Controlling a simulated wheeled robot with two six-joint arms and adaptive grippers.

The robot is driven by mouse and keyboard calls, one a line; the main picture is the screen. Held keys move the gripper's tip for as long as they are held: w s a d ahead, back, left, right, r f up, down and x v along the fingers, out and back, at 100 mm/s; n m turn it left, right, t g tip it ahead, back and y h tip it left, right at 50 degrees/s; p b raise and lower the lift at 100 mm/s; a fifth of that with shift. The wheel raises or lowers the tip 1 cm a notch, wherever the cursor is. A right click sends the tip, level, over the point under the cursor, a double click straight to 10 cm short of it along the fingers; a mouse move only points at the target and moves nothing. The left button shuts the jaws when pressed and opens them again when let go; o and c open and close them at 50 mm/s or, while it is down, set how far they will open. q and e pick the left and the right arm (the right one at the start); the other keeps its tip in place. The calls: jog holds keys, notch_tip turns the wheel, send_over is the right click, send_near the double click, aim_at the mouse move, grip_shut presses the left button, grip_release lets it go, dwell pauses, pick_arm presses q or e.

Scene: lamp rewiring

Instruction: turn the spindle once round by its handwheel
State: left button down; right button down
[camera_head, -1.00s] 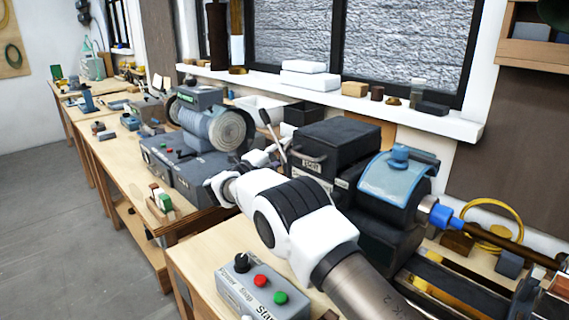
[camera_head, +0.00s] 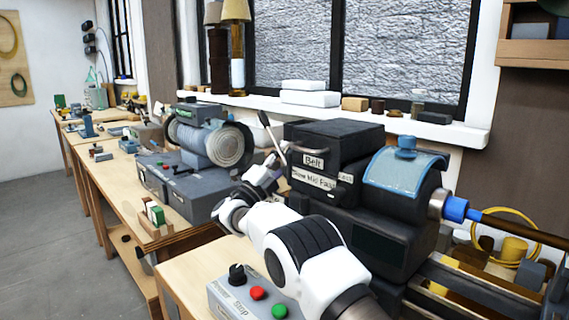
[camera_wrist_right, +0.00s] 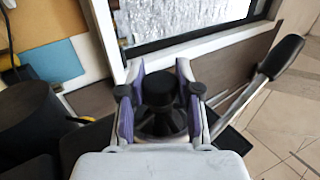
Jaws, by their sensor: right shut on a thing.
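The lathe's black headstock (camera_head: 385,235) stands at the right in the head view, with a blue translucent guard (camera_head: 405,172) and a spindle nose with a blue collar (camera_head: 455,209). My right arm comes in from the bottom to the headstock's left end. My right gripper (camera_head: 262,178) is there, and the arm and headstock hide most of what it holds. In the right wrist view my right gripper (camera_wrist_right: 160,88) has its purple-padded fingers on both sides of the black handwheel (camera_wrist_right: 158,92), shut on it. My left gripper is not in view.
A lever with a black grip (camera_wrist_right: 281,58) rises close beside the right gripper. A control box (camera_head: 245,296) with red and green buttons sits in front, near my arm. A grey machine (camera_head: 185,165) stands on the bench to the left. A window sill runs behind.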

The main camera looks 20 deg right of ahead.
jog(key=shift+r, duration=0.2)
jog(key=c, duration=1.2)
grip_release()
jog(key=o, duration=0.4)
jog(key=shift+d, duration=0.2)
jog(key=shift+f, duration=0.1)
jog(key=shift+a, duration=0.1)
jog(key=v, duration=1.2)
